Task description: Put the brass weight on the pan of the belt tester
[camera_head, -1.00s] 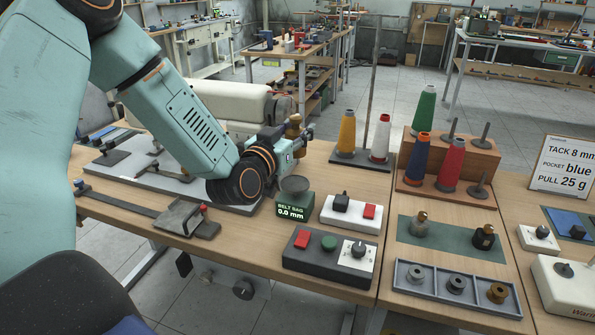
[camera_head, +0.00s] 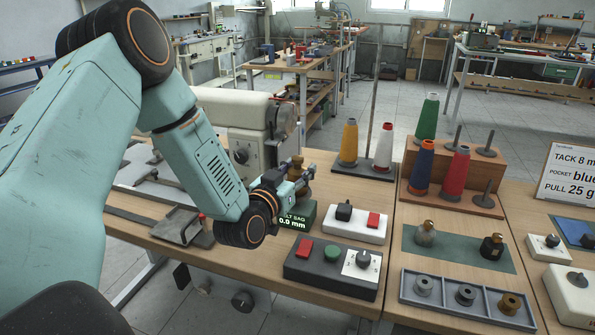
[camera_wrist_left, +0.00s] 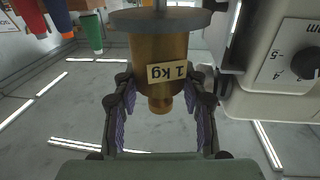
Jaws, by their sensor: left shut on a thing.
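The brass weight (camera_wrist_left: 160,55), marked 1 kg, shows upside down in the wrist view. Its flat end meets a grey disc, the pan (camera_wrist_left: 160,20), with no gap that I can see. My left gripper (camera_wrist_left: 160,90) is shut on the weight near its knob. The gripper hides the pan there. My right gripper is not in view.
A white switch box (camera_head: 355,223) and a dark control box (camera_head: 330,265) stand close in front and to the right. A cream sewing machine (camera_head: 232,110) stands behind. Thread cones, bottles and a bobbin tray (camera_head: 440,302) fill the bench to the right.

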